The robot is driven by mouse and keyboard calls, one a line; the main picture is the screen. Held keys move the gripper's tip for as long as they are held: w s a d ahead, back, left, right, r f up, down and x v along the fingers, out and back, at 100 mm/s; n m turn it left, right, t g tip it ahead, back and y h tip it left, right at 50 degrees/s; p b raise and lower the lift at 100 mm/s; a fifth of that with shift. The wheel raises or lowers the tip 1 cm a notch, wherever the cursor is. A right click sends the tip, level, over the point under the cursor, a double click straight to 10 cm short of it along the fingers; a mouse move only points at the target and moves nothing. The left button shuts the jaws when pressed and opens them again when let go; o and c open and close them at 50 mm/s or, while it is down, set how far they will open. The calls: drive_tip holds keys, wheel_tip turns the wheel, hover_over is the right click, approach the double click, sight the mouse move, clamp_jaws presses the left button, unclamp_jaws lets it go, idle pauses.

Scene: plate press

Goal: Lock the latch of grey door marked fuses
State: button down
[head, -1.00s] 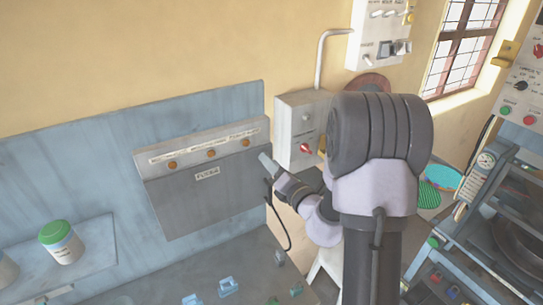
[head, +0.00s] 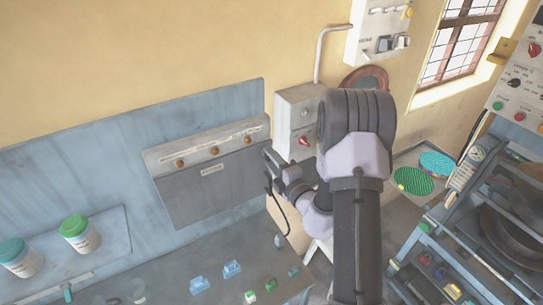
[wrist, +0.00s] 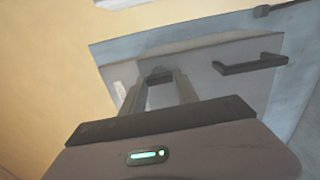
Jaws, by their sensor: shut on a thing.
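The grey door (head: 212,192), with a small pale label (head: 211,170) too small to read, is a flat panel on the blue backboard and looks closed. My gripper (head: 268,157) is at its right edge in the head view. In the wrist view, my two fingers (wrist: 160,90) stand on either side of a small dark piece (wrist: 159,76) on the grey face, and they are shut on it. It looks like the latch, mostly hidden by the fingers. A dark bar handle (wrist: 250,65) is on the same face, to the right.
A strip with several orange knobs (head: 214,151) lies above the door. A grey box with a red switch (head: 303,141) is on the wall just behind my gripper. Jars (head: 76,234) stand on the left, and small blue parts (head: 232,268) lie on the bench below.

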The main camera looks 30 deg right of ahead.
idle(0.5)
drive_tip(key=c, duration=0.9)
unclamp_jaws()
drive_tip(key=shift+s+d+p, duration=0.2)
drive_tip(key=shift+s+p, duration=0.85)
drive_tip(key=shift+s, duration=3.3)
drive_tip(key=shift+s+d+p, duration=0.15)
drive_tip(key=shift+s+p, duration=0.9)
drive_tip(key=shift+s, duration=3.3)
